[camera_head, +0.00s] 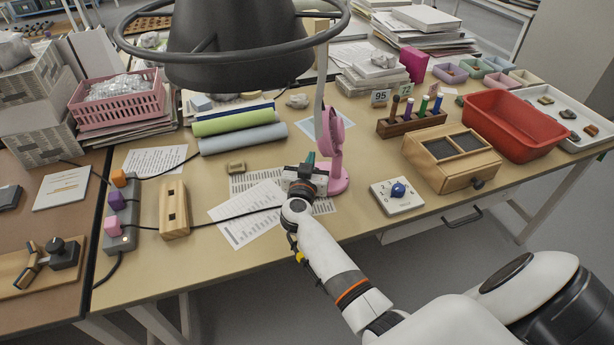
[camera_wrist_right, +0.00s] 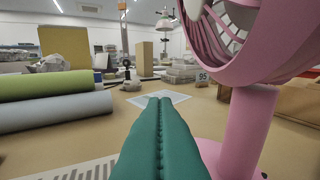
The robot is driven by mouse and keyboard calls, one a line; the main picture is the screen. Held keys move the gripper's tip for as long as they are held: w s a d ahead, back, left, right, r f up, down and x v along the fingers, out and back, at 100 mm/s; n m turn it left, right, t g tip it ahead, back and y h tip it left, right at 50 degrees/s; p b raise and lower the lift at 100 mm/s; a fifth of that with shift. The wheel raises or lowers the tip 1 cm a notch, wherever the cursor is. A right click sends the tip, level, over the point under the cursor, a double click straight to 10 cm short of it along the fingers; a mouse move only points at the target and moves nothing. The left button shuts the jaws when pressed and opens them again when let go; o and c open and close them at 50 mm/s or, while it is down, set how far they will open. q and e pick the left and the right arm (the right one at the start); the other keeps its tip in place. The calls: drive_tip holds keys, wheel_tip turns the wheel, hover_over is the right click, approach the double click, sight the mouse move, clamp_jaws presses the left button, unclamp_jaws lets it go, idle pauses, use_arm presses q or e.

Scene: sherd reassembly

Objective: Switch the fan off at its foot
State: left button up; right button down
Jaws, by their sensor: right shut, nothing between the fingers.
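The pink fan (camera_head: 332,140) stands near the middle of the table, side-on in the head view. Its round foot (camera_head: 340,182) is partly behind my right gripper. My right gripper (camera_head: 309,160) is shut and empty, just left of the fan's stem and above the table. In the right wrist view, its green fingers (camera_wrist_right: 160,135) lie together. The fan's cage (camera_wrist_right: 245,45) and stem (camera_wrist_right: 248,130) rise close on the right there, with part of the foot (camera_wrist_right: 210,152) low beside the fingers. My left gripper is not in view.
Printed sheets (camera_head: 245,228) and a dark cable lie left of my right gripper. Green (camera_head: 233,122) and blue rolls lie behind. A white dial plate (camera_head: 397,195) and wooden box (camera_head: 452,160) stand to the right. A dark shade (camera_head: 240,45) hangs over the back.

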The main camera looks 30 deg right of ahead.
wheel_tip(320, 180, down, 3)
drive_tip(key=shift+f+b, duration=0.1)
drive_tip(key=shift+b, duration=0.55)
drive_tip(key=shift+s+a+f, duration=0.15)
drive_tip(key=shift+f, duration=0.1)
